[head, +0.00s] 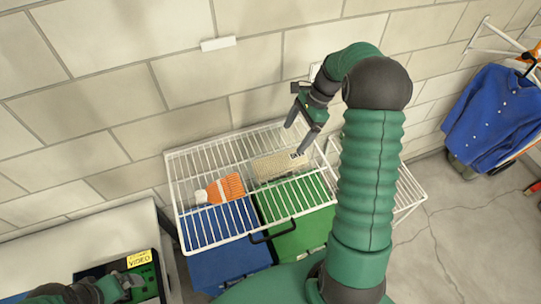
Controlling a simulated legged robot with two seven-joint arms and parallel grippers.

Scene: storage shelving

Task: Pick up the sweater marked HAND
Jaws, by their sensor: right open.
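A folded beige knitted item (276,166), likely the sweater, lies on the white wire rack, with a small dark-and-white tag at its right end. The tag's lettering is too small to read. My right gripper (294,139) is open and empty just above the tag end, its fingers pointing down; I cannot tell if a fingertip touches the item. My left gripper (130,282) is low at the left, beside a dark and green box marked VIDEO (146,274); its jaws are unclear.
An orange and white item (220,189) lies left of the beige one on the wire rack (186,242). Blue (223,268) and green (298,240) bins stand beneath. A brick wall is close behind.

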